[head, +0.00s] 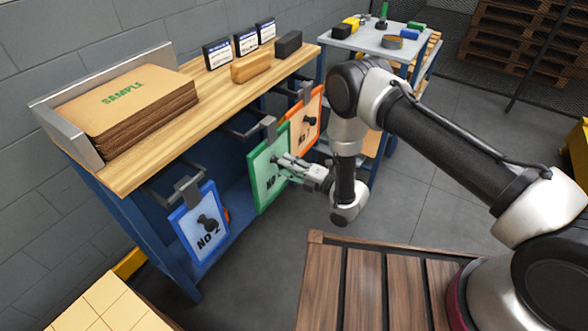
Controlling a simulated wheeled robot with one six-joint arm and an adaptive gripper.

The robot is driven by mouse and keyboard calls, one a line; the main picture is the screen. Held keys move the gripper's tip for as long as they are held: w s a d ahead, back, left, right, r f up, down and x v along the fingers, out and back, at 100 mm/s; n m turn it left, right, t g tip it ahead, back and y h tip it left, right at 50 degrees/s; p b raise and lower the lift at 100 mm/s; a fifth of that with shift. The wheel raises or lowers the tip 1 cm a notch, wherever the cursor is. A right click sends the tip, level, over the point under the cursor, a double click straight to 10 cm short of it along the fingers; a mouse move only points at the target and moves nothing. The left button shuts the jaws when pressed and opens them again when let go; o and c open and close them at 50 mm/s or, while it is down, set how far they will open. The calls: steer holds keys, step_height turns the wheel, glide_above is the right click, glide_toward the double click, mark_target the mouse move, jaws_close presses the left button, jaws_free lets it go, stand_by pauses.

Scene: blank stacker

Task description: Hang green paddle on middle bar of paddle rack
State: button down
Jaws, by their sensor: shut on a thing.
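The green paddle (262,180) hangs upright in front of the bench, in the middle of the paddle rack. Its grey hook (268,128) is at the outer end of the middle bar (243,134); I cannot tell whether the hook rests on the bar. My gripper (284,167) is shut on the green paddle, reaching it from the right and covering part of its face. The blue paddle (188,241), marked NO 2, hangs on the left bar (163,200). The orange paddle (311,118) is at the right bar (284,91), partly behind the green one.
The wooden bench top (155,143) holds a stack of brown sample sheets (125,97), a tan block (250,67), a black block (288,44) and several labelled boxes. A grey cart (375,43) stands behind. A slatted wooden platform (360,290) is in front.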

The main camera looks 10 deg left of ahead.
mark_target(276, 158)
steer(key=shift+x, duration=2.6)
steer(key=shift+f, duration=1.15)
